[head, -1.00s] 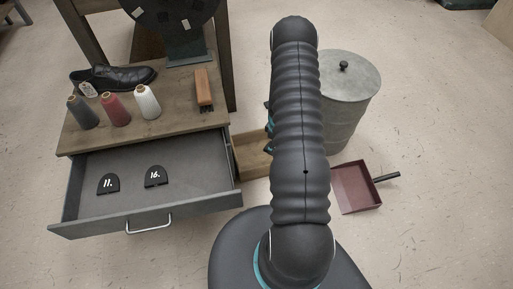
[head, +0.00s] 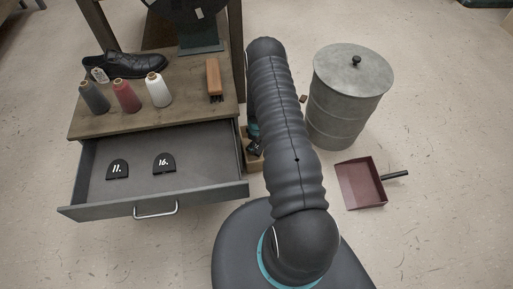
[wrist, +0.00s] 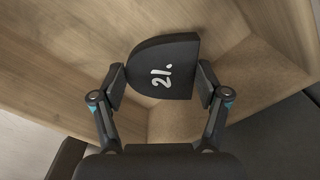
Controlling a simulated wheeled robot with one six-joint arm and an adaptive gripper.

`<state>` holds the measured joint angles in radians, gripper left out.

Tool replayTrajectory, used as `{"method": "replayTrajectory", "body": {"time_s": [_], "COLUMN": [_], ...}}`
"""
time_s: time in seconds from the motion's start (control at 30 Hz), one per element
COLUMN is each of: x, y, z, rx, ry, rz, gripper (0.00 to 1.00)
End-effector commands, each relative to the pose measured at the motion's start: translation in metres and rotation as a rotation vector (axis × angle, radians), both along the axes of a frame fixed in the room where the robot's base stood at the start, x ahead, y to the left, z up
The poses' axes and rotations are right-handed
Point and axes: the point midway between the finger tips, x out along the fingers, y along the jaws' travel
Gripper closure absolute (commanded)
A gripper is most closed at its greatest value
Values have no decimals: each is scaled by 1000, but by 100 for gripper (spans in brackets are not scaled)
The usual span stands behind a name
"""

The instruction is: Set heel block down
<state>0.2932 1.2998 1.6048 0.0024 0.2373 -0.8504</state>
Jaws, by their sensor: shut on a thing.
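The heel block (wrist: 163,68) is black, D-shaped and marked "21." in white. In the wrist view my gripper (wrist: 162,84) is shut on it, one finger on each side. The block is inside or just over a wooden box, whose inner wall (wrist: 60,40) and floor show around it; I cannot tell whether it touches the floor. In the head view a little of my gripper (head: 255,147) shows at the wooden box (head: 250,162); my arm hides most of the box and the block.
The open drawer (head: 205,194) left of the box holds two black blocks, "11." (head: 117,169) and "16." (head: 164,163). On the tabletop are thread spools (head: 126,97), a black shoe (head: 125,64) and a brush (head: 213,78). A metal bin (head: 345,100) and dustpan (head: 360,183) stand right.

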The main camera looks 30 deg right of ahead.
Motion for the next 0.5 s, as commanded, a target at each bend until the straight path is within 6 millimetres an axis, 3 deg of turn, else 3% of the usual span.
{"method": "replayTrajectory", "body": {"time_s": [0.17,0.5], "x": [-1,0], "y": [0,0], "z": [-22,-25], "rx": [1,0], "ry": [1,0], "rz": [0,0], "gripper": [63,63]}}
